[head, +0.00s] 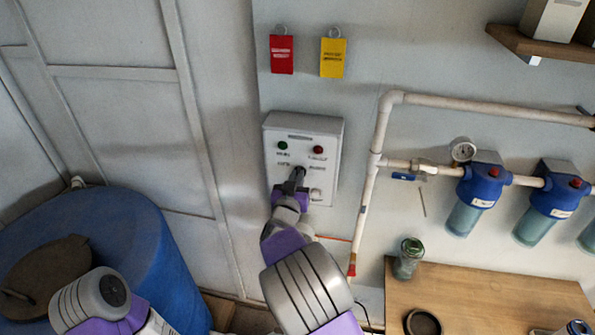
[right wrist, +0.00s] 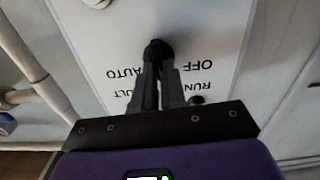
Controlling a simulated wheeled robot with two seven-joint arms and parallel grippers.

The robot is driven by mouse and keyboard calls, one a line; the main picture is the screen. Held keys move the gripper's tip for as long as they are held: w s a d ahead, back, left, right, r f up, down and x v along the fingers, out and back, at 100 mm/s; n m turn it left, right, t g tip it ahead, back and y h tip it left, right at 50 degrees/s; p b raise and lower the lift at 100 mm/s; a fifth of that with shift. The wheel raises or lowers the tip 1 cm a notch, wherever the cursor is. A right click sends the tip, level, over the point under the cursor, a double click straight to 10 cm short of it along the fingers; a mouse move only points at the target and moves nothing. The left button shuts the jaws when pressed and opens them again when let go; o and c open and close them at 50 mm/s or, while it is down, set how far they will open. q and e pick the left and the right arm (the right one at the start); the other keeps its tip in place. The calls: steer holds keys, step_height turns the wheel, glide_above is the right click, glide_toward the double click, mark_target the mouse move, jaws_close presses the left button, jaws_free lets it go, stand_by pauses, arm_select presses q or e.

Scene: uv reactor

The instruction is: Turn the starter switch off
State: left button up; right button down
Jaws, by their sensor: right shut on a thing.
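The starter box (head: 328,135) is a light grey panel on the wall, with a green lamp (head: 283,146) and a red lamp (head: 318,150). My right gripper (head: 297,176) is at the lower middle of its face. In the right wrist view my right gripper (right wrist: 158,72) is shut on the black switch knob (right wrist: 158,47), between the upside-down labels OFF and AUTO. The fingers partly hide the knob, and I cannot tell which way it points. My left arm shows at the lower left of the head view, but its gripper is not in view.
A red tag (head: 282,54) and a yellow tag (head: 332,58) hang above the box. White pipe (head: 368,205) and blue filter housings (head: 480,185) are to its right. A blue barrel (head: 150,245) stands at left and a wooden table (head: 480,300) at lower right.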

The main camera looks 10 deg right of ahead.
steer(key=shift+w+a+n+p, duration=0.1)
steer(key=shift+a+n+p, duration=0.05)
steer(key=shift+n+p, duration=1.95)
steer(key=shift+f+n+b, duration=0.1)
steer(key=shift+n+b, duration=0.2)
steer(key=shift+n, duration=0.3)
steer(key=c, duration=1.2)
jaws_free()
steer(key=b+v, duration=0.1)
steer(key=v, duration=0.6)
steer(key=shift+s, duration=0.3)
